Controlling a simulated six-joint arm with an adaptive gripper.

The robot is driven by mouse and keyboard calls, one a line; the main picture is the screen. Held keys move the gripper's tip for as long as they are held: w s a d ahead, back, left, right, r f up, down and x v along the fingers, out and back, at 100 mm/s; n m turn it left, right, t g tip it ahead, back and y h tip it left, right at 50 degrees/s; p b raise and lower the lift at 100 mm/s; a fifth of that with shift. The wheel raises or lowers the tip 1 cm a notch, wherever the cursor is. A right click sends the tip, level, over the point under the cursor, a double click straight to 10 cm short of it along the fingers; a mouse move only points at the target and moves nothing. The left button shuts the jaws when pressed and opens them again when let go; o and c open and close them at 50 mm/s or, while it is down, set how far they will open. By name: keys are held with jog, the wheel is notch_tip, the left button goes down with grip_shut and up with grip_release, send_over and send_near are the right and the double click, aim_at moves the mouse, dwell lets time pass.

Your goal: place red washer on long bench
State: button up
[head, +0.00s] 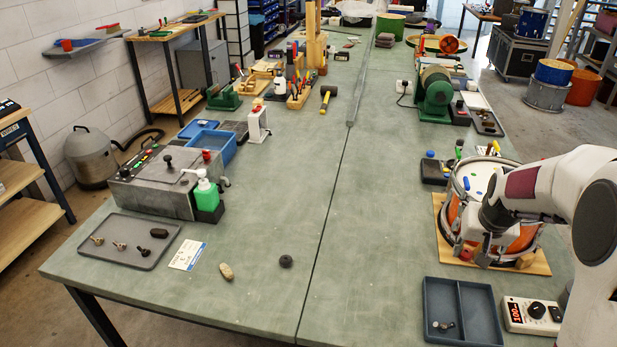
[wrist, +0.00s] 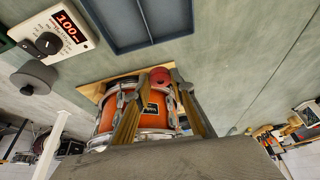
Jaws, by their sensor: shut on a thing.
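The red washer (wrist: 160,77) is between the fingertips of my gripper (wrist: 160,82) in the wrist view. My gripper is shut on it. In the head view, my gripper (head: 474,257) is low in front of the orange drum, and a small red patch of the washer (head: 466,252) shows there. I cannot tell exactly how high the washer is held. The long bench (head: 350,240) is a wide grey-green top that runs away from me. Its middle is bare.
The orange drum (head: 458,214) stands on a wooden board (head: 535,266). A blue-grey divided tray (head: 482,312) and a white meter (head: 517,316) are at the near right. A dark round piece (head: 286,261) and a tan oval piece (head: 226,271) lie at the near left.

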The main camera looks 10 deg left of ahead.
jog(key=w+a+n, duration=0.2)
jog(key=w+a, duration=0.5)
jog(key=a, duration=0.4)
jog(key=n+y, duration=0.3)
jog(key=n, duration=0.2)
send_over(275, 233)
jog(key=s, duration=0.1)
jog(key=shift+g, duration=0.3)
jog(key=f, duration=0.5)
jog(key=shift+s+d+f, duration=0.1)
jog(key=shift+s+d, duration=0.05)
jog(key=shift+d, duration=0.15)
jog(key=shift+f, duration=0.1)
jog(key=shift+f, duration=2.4)
jog(key=shift+f, duration=0.15)
jog(key=o, duration=0.6)
jog(key=shift+o, duration=0.2)
